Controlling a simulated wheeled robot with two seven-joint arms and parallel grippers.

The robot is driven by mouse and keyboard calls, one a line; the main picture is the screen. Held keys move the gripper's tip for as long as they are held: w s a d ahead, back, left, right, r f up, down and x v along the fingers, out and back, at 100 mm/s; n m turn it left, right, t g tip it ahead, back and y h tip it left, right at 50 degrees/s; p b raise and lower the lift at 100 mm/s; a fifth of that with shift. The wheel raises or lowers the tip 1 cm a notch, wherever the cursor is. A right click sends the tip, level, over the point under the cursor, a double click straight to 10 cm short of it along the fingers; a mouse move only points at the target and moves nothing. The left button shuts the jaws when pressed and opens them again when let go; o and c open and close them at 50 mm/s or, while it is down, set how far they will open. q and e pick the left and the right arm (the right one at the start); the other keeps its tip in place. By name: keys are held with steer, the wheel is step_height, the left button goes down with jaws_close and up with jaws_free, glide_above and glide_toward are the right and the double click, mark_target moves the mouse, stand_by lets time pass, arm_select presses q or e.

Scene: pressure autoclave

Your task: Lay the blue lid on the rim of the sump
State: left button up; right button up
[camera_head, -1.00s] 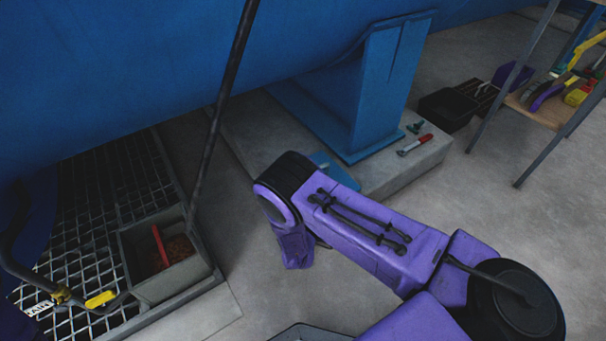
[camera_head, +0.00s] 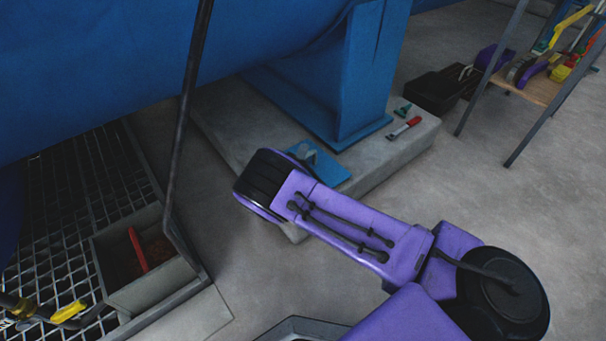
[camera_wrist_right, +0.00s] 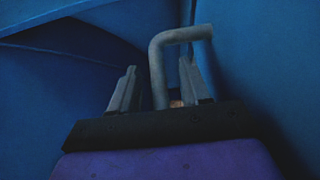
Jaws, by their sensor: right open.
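The blue lid (camera_head: 328,168) lies flat on the concrete plinth at the foot of the blue support, partly hidden by my right wrist. A small grey part, which may be its handle, shows on top of it. In the right wrist view a bent grey handle (camera_wrist_right: 157,68) stands between the two fingers of my open right gripper (camera_wrist_right: 160,72); I cannot tell whether they touch it. In the head view my wrist hides most of that gripper. The sump (camera_head: 160,287) is a grey box at lower left, open on top, with brown contents and a red bar inside. My left gripper is out of view.
A dark pole (camera_head: 187,120) rises beside the sump, and metal grating (camera_head: 75,200) lies left of it. A red-handled tool (camera_head: 404,128) lies on the plinth. A tool shelf (camera_head: 535,88) and a black box (camera_head: 436,92) stand at upper right. The floor between is clear.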

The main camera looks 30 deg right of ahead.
jaws_close()
stand_by(1.3)
steer(key=shift+r, duration=0.1)
